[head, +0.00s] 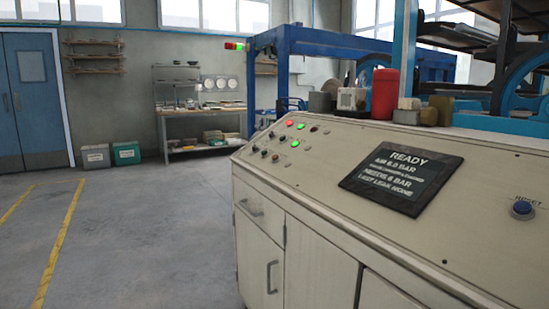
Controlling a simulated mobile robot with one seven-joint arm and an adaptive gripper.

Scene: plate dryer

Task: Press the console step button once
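The cream console (330,200) fills the right half of the head view, with a sloped top. A dark display (402,180) on it reads "READY", then lines on air in bar and "LAST LEAK NONE". A blue button (522,208) at the right edge is labelled "RESET". At the far left end sit several small buttons and lamps, including a lit red one (290,123) and a green one (294,143). Their labels are too small to read, so I cannot tell which is the step button. My gripper is not in view.
A red canister (384,94) and other small items stand along the console's back edge. Behind is a blue machine frame (350,50). The grey floor (140,230) at left is clear.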

